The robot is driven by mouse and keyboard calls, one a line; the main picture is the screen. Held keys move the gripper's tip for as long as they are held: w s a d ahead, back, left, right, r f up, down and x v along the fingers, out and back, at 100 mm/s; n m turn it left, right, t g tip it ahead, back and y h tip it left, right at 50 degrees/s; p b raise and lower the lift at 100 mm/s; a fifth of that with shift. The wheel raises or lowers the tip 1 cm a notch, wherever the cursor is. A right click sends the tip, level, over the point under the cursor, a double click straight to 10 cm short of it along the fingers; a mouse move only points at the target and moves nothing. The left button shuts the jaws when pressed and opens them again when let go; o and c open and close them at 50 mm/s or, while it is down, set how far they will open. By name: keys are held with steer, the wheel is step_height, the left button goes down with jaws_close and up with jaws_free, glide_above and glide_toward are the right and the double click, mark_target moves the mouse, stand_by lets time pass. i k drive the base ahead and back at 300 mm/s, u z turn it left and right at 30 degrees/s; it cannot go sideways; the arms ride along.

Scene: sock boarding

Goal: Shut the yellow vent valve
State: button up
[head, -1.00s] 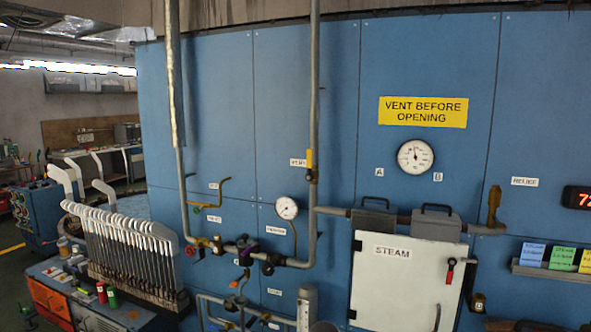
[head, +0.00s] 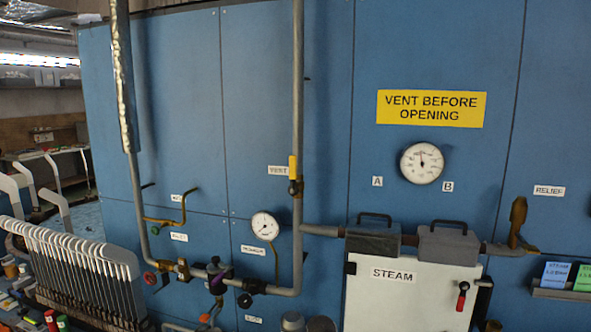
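The yellow vent valve handle (head: 293,167) is on a vertical grey pipe (head: 298,90), just right of the label "VENT" (head: 279,171). The handle stands upright, in line with the pipe, above a dark valve body (head: 296,187). Nothing touches it. My gripper is not in view.
A steam cabinet door (head: 400,300) with a red-handled latch (head: 462,297) is at the lower right. A round gauge (head: 421,163) hangs under a yellow warning sign (head: 431,108). A smaller gauge (head: 265,226) and thin pipes are below the vent label. A rack of white boards (head: 80,268) stands at the left.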

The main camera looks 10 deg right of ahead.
mark_target(293, 190)
steer(key=u, duration=0.05)
steer(key=i, duration=0.25)
steer(key=u, duration=0.45)
steer(key=k, duration=1.35)
steer(key=u, duration=0.5)
steer(key=i, duration=1.8)
steer(key=u, duration=0.5)
